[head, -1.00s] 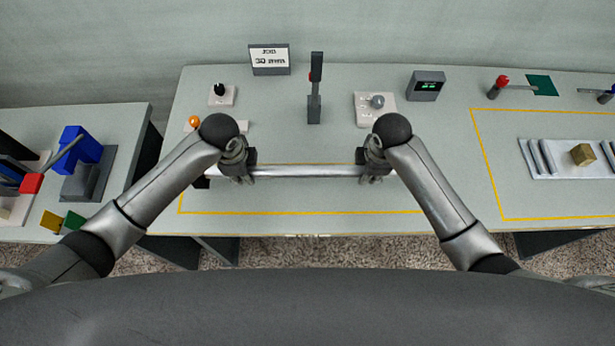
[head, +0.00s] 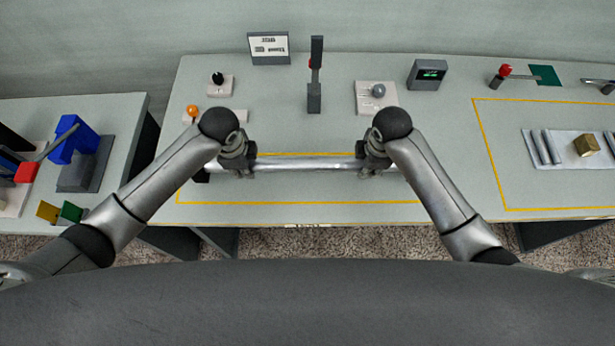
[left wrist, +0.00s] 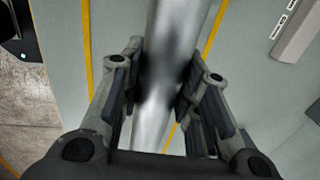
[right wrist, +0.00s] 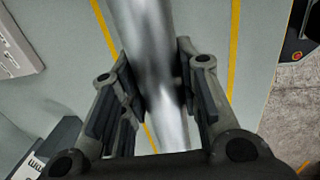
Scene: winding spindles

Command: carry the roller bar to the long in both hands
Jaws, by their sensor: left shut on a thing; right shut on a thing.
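The roller bar (head: 305,163) is a long silver metal cylinder. It lies crosswise above the long grey table in the head view. My left gripper (head: 238,165) is shut on it near its left end, and my right gripper (head: 374,163) is shut on it near its right end. The bar passes between the fingers in the left wrist view (left wrist: 168,75) and in the right wrist view (right wrist: 156,75). The bar looks level. Its gap above the table is hard to judge.
A yellow line (head: 300,203) marks an area under the bar. Behind stand an upright lever post (head: 315,95), a knob plate (head: 362,101), a small display (head: 427,75) and a sign (head: 268,48). A tray with rollers (head: 560,163) is at right. A side table (head: 110,115) is at left.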

